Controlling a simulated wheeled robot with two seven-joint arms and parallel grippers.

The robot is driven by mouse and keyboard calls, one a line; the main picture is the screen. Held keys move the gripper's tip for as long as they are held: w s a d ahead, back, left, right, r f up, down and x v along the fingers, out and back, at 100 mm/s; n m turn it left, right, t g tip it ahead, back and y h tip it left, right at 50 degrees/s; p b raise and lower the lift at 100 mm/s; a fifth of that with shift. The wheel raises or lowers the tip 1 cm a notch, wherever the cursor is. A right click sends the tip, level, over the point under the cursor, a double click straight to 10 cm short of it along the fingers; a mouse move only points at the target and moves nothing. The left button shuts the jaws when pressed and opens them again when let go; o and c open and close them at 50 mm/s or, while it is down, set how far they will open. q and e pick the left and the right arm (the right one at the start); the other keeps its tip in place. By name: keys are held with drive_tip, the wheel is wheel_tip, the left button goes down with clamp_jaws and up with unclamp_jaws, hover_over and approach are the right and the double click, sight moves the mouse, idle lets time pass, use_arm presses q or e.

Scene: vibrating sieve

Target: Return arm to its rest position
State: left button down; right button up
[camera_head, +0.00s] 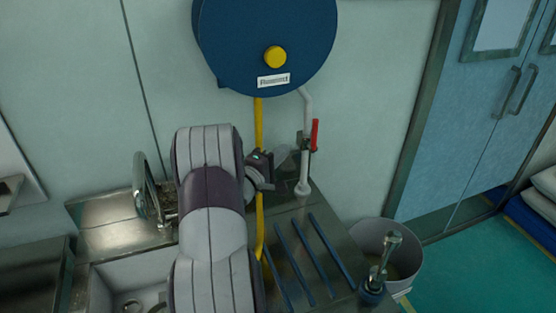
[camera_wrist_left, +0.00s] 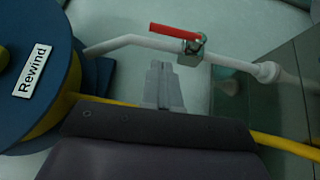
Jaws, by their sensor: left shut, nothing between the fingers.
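My left arm rises through the middle of the head view, over the sink counter. Its gripper (camera_head: 284,157) is beside the white pipe with the red-handled valve (camera_head: 314,135). In the left wrist view the fingers (camera_wrist_left: 163,84) are together and empty, and the red valve handle (camera_wrist_left: 176,31) lies just beyond their tips. The gap between fingertips and valve is hard to judge. My right gripper is not in view.
A blue hose reel (camera_head: 235,45) hangs on the wall, its yellow hose (camera_head: 259,125) running down behind my arm. A sink (camera_head: 105,290) and tap (camera_head: 146,185) are at left. A grey bin (camera_head: 405,245) stands right of the counter, near blue doors (camera_head: 475,120).

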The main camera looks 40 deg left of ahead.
use_arm(q)
drive_tip(key=shift+s+d+f, duration=0.1)
drive_tip(key=shift+s, duration=0.35)
drive_tip(key=s+f+m+g+y, duration=0.2)
drive_tip(key=s+f+m+g, duration=0.5)
drive_tip(key=f+g, duration=0.4)
drive_tip(key=s+d+m+g+h, duration=0.1)
drive_tip(key=s+d+m+g, duration=0.1)
drive_tip(key=d, duration=0.7)
drive_tip(key=s+d+m+g+h, duration=0.1)
drive_tip(key=s+d+m, duration=0.3)
drive_tip(key=d, duration=0.6)
drive_tip(key=s+d+m+g+h, duration=0.2)
drive_tip(key=d+m, duration=0.4)
drive_tip(key=d, duration=0.4)
drive_tip(key=shift+s+r+m+g, duration=0.4)
drive_tip(key=shift+s, duration=0.3)
